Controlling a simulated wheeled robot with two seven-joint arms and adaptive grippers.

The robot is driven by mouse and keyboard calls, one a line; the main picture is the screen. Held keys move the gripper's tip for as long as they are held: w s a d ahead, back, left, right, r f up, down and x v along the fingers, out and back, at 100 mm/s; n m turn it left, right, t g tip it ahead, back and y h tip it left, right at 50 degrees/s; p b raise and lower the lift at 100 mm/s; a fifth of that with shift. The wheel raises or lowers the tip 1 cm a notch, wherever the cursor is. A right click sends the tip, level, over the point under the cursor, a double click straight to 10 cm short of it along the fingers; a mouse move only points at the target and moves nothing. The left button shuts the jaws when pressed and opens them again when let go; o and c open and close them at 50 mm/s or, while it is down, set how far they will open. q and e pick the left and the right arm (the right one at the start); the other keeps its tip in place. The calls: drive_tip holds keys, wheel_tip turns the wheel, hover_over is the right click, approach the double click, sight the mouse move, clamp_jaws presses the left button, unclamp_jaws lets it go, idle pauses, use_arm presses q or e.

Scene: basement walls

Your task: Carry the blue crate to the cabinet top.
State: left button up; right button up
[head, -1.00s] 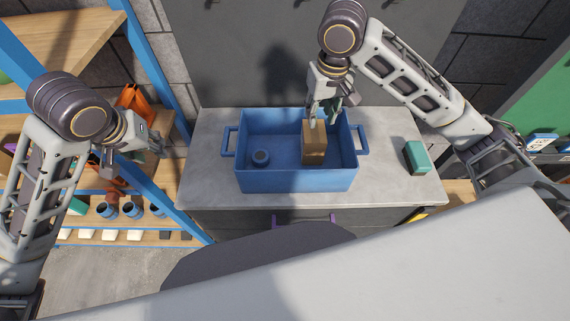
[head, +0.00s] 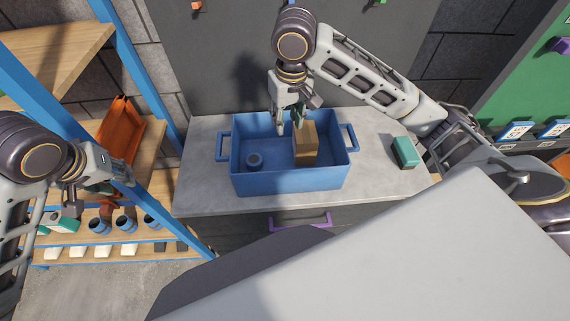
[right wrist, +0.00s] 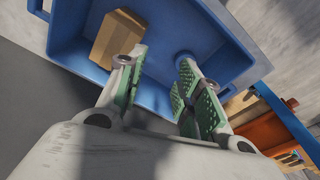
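The blue crate (head: 290,182) stands upright on the grey top (head: 205,195) of a low cabinet with a purple drawer handle (head: 300,220). A brown box (head: 306,145) stands inside the crate at the right, and a small blue round thing (head: 254,161) lies inside at the left. My right gripper (head: 290,124) is over the crate's back part, just left of the brown box. In the right wrist view its green-padded fingers (right wrist: 163,82) are apart with nothing between them. My left gripper (head: 128,185) hangs left of the cabinet, away from the crate; its fingers are too small to read.
A teal block (head: 405,152) lies on the cabinet top right of the crate. A blue-framed shelf (head: 140,150) with an orange bin (head: 120,135) and several cups stands at the left. A dark panel (head: 220,60) rises behind. Bare cabinet top shows on both sides of the crate.

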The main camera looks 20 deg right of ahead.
drive_tip(key=shift+r, duration=0.25)
wheel_tip(320, 180, up, 11)
drive_tip(key=s, duration=0.1)
drive_tip(key=shift+s+r, duration=0.15)
idle(1.5)
drive_tip(key=shift+s, duration=0.1)
idle(0.7)
